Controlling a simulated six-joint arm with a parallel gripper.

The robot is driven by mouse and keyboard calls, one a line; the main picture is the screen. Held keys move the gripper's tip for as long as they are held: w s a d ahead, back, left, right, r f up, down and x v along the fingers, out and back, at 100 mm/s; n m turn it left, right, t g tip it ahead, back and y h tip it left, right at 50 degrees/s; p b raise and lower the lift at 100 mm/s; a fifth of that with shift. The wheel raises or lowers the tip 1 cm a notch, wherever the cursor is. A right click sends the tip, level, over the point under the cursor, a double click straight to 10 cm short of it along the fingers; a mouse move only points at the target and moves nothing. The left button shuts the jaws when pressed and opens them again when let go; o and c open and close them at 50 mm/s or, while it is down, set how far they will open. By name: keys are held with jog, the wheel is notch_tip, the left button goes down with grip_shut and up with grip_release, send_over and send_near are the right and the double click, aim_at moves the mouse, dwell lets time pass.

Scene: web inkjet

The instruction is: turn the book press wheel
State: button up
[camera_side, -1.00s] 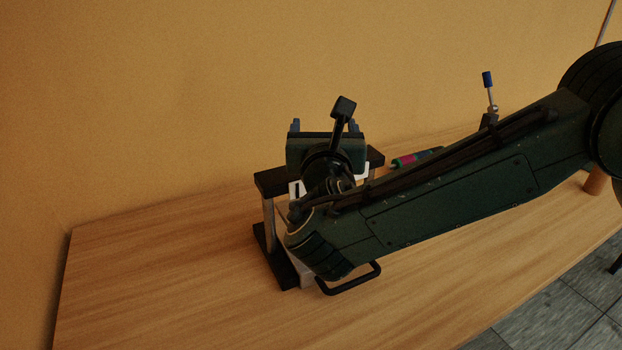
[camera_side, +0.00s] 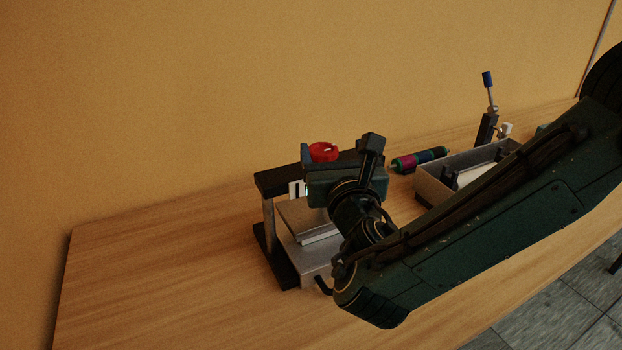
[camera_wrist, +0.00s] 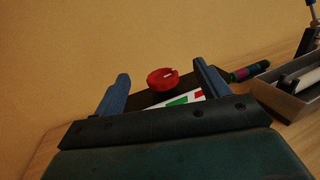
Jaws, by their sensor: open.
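The book press wheel is a red round knob (camera_side: 323,151) with a pale mark, on top of the press. The press (camera_side: 262,184) has a black top beam, metal posts and a grey plate below. In the wrist view the red wheel (camera_wrist: 163,80) lies ahead, between and beyond the two blue fingers of my gripper (camera_wrist: 161,82). The fingers are spread apart and do not appear to touch the wheel. In the side view my gripper (camera_side: 330,156) is at the wheel, its body hiding part of the press's right side.
A blue-topped lever (camera_side: 487,80) stands farther back. A card with green and red marks (camera_wrist: 180,101) shows below the wheel. The table's left part is clear.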

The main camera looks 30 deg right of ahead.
aim_at(323, 148)
jog(key=s+d+f+n+y, duration=0.1)
jog(key=s+f+n+y, duration=0.1)
jog(key=s+f+y, duration=0.2)
jog(key=shift+s+n+t, duration=0.3)
jog(key=shift+s+n, duration=0.1)
jog(key=shift+s, duration=0.6)
jog(key=w, duration=0.9)
jog(key=w+d, duration=0.1)
jog(key=w, duration=0.3)
jog(key=shift+w, duration=0.35)
jog(key=c, duration=1)
jog(key=shift+o, duration=0.2)
jog(key=shift+m+h, duration=0.8)
jog(key=shift+h, duration=0.3)
